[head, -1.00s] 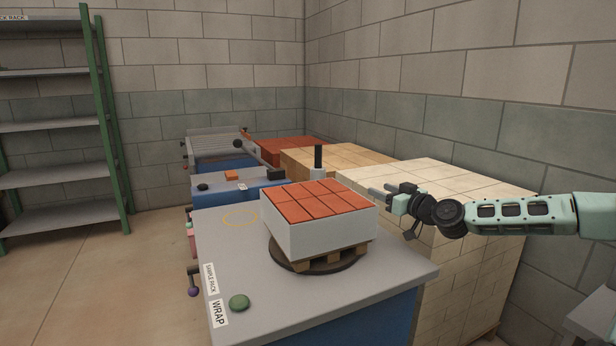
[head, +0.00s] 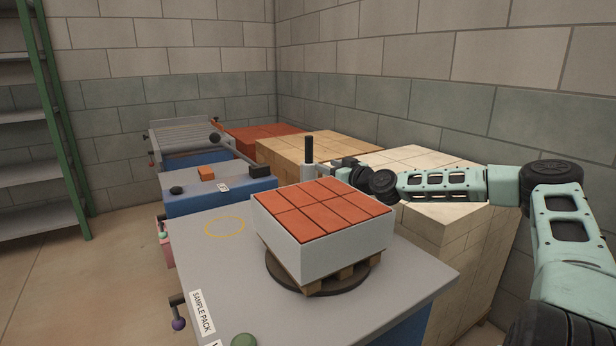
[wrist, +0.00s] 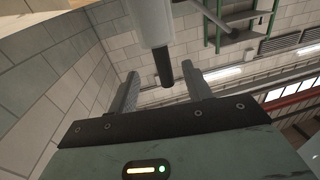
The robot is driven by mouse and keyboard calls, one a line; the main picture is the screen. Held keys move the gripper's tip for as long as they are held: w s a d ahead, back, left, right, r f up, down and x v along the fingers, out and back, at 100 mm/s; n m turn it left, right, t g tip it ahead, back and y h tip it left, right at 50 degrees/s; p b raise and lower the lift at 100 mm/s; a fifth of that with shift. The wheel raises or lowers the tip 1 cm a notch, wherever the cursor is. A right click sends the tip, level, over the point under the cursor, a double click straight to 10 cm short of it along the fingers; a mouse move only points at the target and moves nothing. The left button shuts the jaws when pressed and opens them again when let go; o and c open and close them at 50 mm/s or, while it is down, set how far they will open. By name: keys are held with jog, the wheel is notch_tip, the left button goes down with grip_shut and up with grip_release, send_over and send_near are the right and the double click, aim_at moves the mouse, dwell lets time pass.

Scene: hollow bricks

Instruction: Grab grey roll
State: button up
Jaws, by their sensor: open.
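The grey roll (head: 307,173) stands upright behind the brick pack, with a black rod (head: 309,147) rising from its top. In the wrist view the roll (wrist: 148,20) is at the top edge, and its black rod points down between my finger tips in the picture. My gripper (head: 338,170) is open, just right of the roll in the head view. The wrist view shows my gripper (wrist: 160,72) with its two fingers apart and nothing clasped. I cannot tell whether the fingertips reach past the roll. The pack hides the roll's foot.
The pack of red bricks (head: 320,207) in a white wrap sits on a pallet on a dark round turntable (head: 345,283). Pale brick stacks (head: 440,211) stand right of the bench. A green button (head: 244,341) is at the front. A yellow ring (head: 225,228) marks clear bench top.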

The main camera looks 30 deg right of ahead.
aim_at(312, 159)
jog(key=w, duration=0.3)
jog(key=w+a, duration=0.1)
jog(key=w, duration=0.2)
jog(key=w+a, duration=0.1)
jog(key=w, duration=0.3)
jog(key=shift+r, duration=0.1)
grip_shut()
